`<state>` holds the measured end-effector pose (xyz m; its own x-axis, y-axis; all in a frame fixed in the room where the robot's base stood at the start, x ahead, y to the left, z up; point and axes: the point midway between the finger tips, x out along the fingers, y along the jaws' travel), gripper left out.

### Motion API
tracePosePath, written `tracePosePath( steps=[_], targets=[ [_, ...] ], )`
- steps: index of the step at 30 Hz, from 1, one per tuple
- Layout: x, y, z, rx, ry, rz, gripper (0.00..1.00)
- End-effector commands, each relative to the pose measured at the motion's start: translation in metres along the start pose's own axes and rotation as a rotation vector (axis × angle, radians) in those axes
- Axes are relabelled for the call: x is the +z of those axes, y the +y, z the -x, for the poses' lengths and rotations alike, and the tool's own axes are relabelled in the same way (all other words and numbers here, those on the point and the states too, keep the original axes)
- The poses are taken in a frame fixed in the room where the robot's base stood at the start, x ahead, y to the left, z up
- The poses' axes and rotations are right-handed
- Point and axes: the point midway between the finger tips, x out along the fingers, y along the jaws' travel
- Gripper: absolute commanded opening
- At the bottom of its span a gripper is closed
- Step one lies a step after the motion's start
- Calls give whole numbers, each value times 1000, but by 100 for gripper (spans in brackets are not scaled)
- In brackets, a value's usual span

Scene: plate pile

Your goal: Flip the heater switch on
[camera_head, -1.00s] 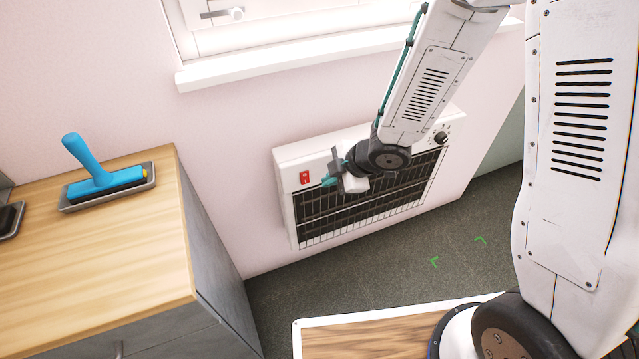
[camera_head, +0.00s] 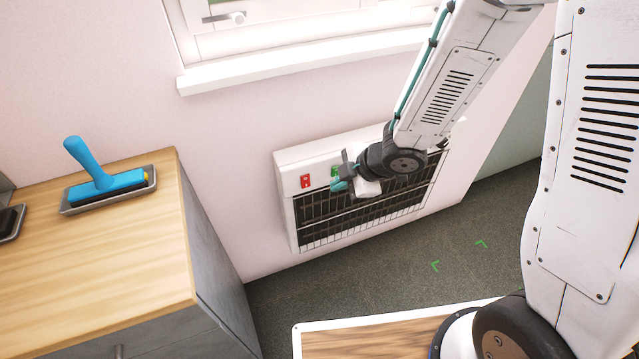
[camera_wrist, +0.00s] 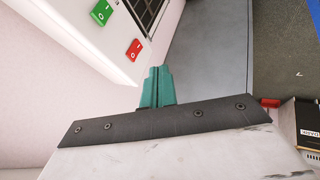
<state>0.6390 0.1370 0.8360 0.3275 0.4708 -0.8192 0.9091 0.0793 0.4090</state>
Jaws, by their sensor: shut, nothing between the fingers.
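The white wall heater (camera_head: 318,157) has a black grille and hangs low on the pink wall. A red rocker switch (camera_head: 305,181) is at its upper left, and a green rocker switch (camera_head: 335,171) is just to the right of it. The wrist view also shows the red switch (camera_wrist: 133,49) and the green switch (camera_wrist: 102,12) on the white casing. My gripper (camera_head: 338,185) is in front of the heater, just below the green switch. In the wrist view its teal fingers (camera_wrist: 157,86) are together and empty, with a visible gap to the red switch.
A wooden-topped cabinet (camera_head: 110,240) stands at the left with a blue-handled brush (camera_head: 105,182) on a grey tray. A window sill (camera_head: 300,62) juts out above the heater. Dark floor (camera_head: 390,260) is clear below it.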

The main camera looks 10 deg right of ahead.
Motion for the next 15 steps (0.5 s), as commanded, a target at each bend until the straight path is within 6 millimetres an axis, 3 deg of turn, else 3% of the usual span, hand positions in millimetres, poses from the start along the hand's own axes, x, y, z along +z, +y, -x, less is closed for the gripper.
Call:
tracePosePath(
  steps=[8,15],
  targets=[
    [0,0,-6,-2,0,-2,0],
    [0,-1,-42,-5,0,-2,0]
  ],
)
